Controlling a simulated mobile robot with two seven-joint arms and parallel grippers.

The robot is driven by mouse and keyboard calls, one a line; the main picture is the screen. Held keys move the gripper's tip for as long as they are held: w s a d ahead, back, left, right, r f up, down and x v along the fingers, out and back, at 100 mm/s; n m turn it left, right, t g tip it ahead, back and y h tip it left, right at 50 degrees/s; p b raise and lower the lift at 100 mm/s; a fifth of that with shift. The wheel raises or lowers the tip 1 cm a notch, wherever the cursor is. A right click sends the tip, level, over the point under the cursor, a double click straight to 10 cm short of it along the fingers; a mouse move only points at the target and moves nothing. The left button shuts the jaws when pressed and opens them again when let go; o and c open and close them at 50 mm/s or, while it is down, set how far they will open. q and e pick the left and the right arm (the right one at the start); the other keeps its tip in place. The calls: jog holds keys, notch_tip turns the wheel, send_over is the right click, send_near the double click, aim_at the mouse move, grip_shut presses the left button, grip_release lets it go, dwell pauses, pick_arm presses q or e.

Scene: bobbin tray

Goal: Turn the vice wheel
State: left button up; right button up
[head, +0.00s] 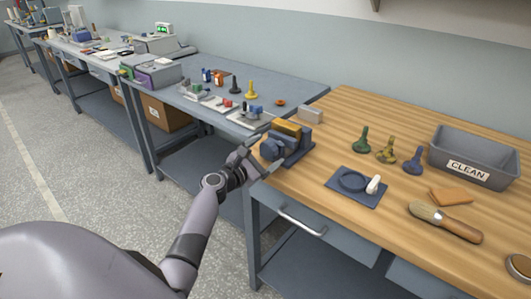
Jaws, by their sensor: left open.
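I cannot tell whether the fingers touch the wheel. My right gripper is not in view.
On the wooden bench (330,120) are a dark blue tray (341,193) with a white piece, green, olive and blue knobbed pieces, a grey CLEAN bin (435,151), an orange sponge (451,197) and a brush (445,222). A grey bench (300,87) with small parts stands behind.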

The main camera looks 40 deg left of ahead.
pick_arm(q)
jog(key=s, duration=0.7)
jog(key=shift+a, duration=0.25)
jog(key=shift+f, duration=0.1)
